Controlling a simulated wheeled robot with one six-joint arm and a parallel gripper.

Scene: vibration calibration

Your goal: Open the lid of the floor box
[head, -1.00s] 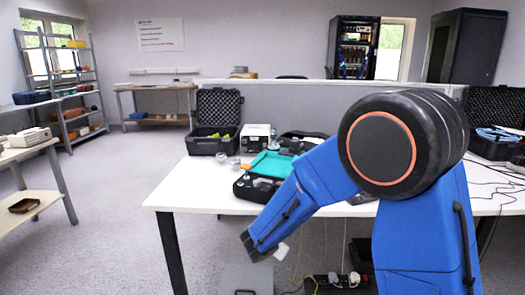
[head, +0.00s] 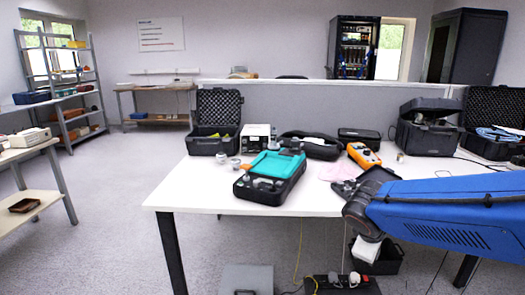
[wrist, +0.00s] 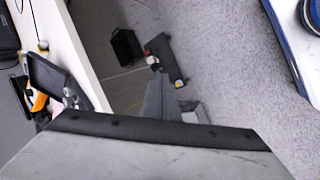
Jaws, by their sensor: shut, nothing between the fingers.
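The floor box (head: 247,279) is a grey box with a dark handle on its front, on the floor at the bottom of the head view. The frame's lower edge cuts it off, and its lid looks shut. My gripper (head: 367,249) is a pale shape pointing down beside the table's front edge, well to the right of the box and above it, not touching it. It is shut and empty. In the wrist view a grey wedge and a pale shape stand past the dark housing edge; I cannot tell whether the floor box is among them.
A white table (head: 225,200) with instruments and open cases stands ahead. A power strip (head: 340,285) with cables lies right of the box. It also shows in the wrist view (wrist: 167,60), beside a black bin (wrist: 126,46). The floor to the left is open.

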